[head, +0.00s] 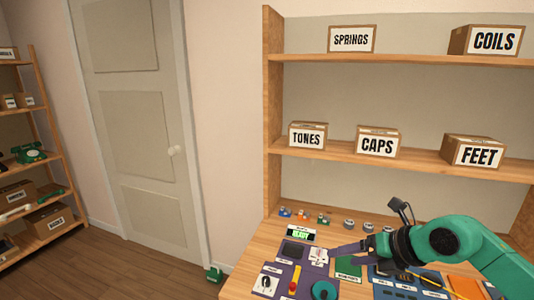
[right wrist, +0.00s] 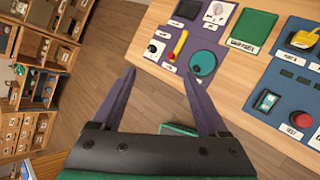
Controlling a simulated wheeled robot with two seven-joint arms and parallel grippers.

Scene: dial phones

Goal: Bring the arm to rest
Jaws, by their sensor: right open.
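My right arm (head: 465,242) is green and comes in from the right in the head view, over the workbench (head: 240,283). Its right gripper (head: 337,256) points left, with purple fingers apart. My left gripper is not in view.
Coloured panels with a teal dial (head: 324,290) and a red-and-yellow lever (head: 294,284) cover the bench. A closed door (head: 140,120) and another shelf (head: 35,110) stand left.

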